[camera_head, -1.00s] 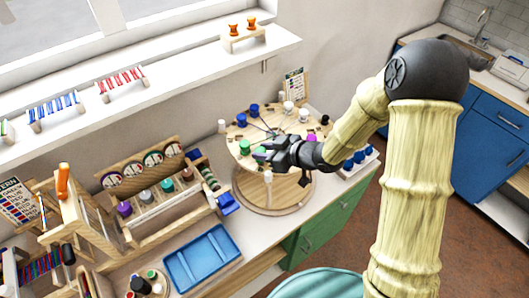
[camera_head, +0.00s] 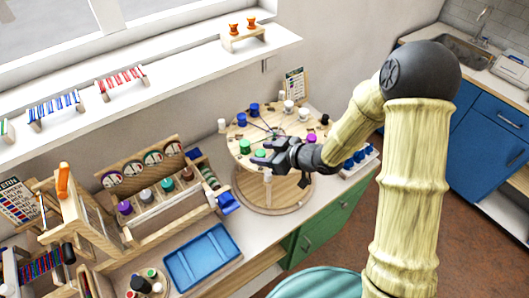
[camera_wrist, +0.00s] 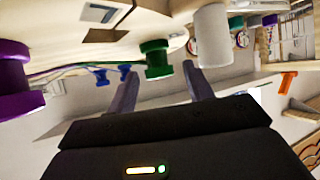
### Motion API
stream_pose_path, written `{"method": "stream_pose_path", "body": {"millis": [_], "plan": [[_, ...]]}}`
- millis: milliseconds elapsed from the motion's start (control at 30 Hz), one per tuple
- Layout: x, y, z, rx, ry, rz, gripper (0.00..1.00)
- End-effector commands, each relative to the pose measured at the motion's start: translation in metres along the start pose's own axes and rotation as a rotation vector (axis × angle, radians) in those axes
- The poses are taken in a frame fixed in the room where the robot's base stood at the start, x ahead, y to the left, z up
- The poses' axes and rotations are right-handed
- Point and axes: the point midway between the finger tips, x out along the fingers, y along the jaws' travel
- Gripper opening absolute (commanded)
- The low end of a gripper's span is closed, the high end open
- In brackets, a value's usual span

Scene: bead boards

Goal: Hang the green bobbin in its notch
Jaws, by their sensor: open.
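A green bobbin (camera_head: 260,154) sits at the front edge of the round wooden board (camera_head: 240,132). My gripper (camera_head: 261,152) is open around or just in front of it, fingers pointing left. In the wrist view, the green bobbin (camera_wrist: 157,60) shows between and beyond the spread fingertips (camera_wrist: 161,73); I see no finger pressed on it. Whether the nearer green bobbin is fully in a notch cannot be told.
A purple bobbin (camera_head: 311,138) and a white cylinder (camera_wrist: 213,35) are close to my gripper. Blue bobbins (camera_head: 254,108) stand at the board's back. A cord runs near the green bobbin. A blue tray (camera_head: 203,258) lies at the front left; a wooden rack (camera_head: 163,212) stands left.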

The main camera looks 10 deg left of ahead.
Motion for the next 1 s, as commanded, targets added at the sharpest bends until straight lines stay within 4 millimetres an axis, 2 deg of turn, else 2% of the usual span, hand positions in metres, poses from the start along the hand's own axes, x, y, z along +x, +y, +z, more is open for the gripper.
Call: {"method": "stream_pose_path", "body": {"millis": [167,633,800,1000], "plan": [[-0.019,0.001,0.0,0.0,0.001,0.003,0.51],[-0.107,0.001,-0.001,-0.002,0.001,0.004,0.51],[-0.12,0.0,-0.001,0.0,0.0,0.002,0.51],[-0.121,0.0,-0.001,0.0,0.0,0.0,0.51]]}}
